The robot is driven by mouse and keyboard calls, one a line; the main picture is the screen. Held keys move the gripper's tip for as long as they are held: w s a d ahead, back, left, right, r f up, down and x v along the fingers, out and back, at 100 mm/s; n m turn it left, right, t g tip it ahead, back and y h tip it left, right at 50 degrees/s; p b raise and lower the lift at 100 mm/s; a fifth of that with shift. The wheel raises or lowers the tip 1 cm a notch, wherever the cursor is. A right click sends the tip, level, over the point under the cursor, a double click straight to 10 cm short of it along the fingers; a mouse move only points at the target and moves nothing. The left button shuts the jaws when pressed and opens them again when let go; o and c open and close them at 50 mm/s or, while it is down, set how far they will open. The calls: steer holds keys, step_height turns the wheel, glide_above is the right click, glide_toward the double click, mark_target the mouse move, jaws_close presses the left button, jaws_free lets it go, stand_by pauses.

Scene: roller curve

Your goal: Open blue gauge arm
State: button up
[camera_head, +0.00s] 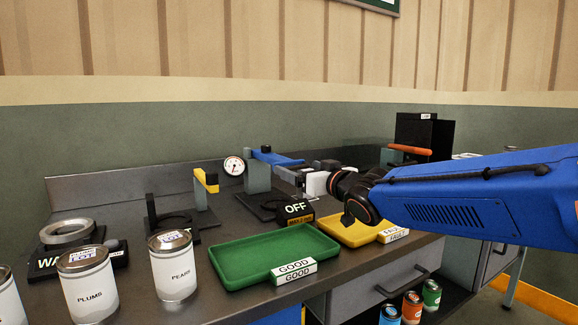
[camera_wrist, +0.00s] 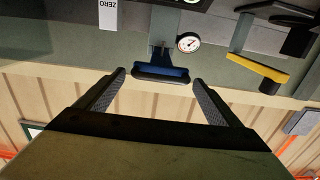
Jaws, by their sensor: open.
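The blue gauge arm (camera_head: 272,156) sits on top of a grey post with a round white dial (camera_head: 234,166) at its left, on a black base on the bench. In the wrist view the blue arm (camera_wrist: 160,73) appears as a bar lying between my two fingertips, with the dial (camera_wrist: 188,42) just beyond it. My gripper (camera_head: 296,173) reaches in from the right, close to the blue arm's right end. Its fingers (camera_wrist: 158,78) are open, one on each side of the bar, with gaps visible. I cannot tell how deep the bar sits between them.
A yellow arm (camera_head: 206,181) on another fixture stands to the left. A black OFF box (camera_head: 295,212), a green tray (camera_head: 240,253) and a yellow tray (camera_head: 350,232) lie in front. White cans (camera_head: 174,270) stand at front left. A wall (camera_head: 130,140) is close behind.

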mark_target(289, 164)
steer(key=shift+x, duration=3.45)
